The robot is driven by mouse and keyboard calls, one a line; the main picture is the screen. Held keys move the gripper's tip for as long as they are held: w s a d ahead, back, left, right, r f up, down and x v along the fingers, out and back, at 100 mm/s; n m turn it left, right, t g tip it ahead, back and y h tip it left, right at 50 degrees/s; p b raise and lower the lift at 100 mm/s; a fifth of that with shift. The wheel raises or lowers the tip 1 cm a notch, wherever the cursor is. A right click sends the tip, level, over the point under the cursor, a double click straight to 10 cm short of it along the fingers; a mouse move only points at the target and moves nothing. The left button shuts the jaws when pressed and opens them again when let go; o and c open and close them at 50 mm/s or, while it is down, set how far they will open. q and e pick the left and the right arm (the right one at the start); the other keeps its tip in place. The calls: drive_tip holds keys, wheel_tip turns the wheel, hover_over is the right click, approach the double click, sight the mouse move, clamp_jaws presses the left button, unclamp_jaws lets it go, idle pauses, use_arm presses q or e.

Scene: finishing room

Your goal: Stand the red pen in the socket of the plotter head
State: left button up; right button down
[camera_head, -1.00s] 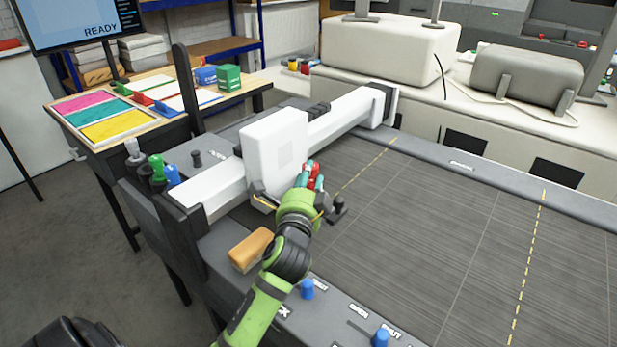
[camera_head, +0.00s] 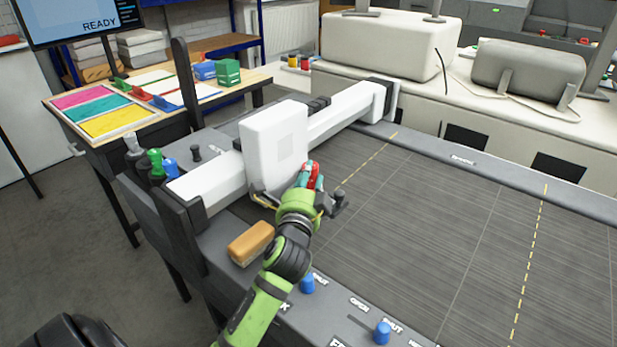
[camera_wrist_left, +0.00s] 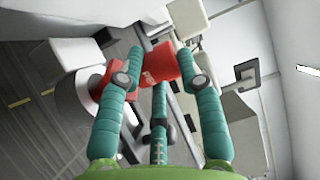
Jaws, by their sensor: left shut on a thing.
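My left gripper (camera_head: 309,180), with teal fingers, is shut on the red pen (camera_head: 314,169). The pen's red upper part shows between the fingertips. In the left wrist view the red pen (camera_wrist_left: 160,64) sits between the teal fingers. The white plotter head (camera_head: 274,145) rides on the white gantry beam, just left of and behind the gripper. The gripper and pen are close to the head's lower right side. The socket and the pen's lower end are hidden by the fingers, so I cannot tell whether they touch. My right gripper is not in view.
Green and blue pens (camera_head: 155,163) stand in a rack at the beam's left end. An orange-brown block (camera_head: 251,243) lies on the plotter's front edge, near blue knobs (camera_head: 307,283). The dark plotter bed (camera_head: 430,240) is clear to the right.

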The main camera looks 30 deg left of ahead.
use_arm(q)
drive_tip(key=shift+f+b, duration=0.65)
drive_tip(key=shift+f, duration=0.35)
drive_tip(key=o, duration=1.2)
drive_tip(key=v, duration=1.2)
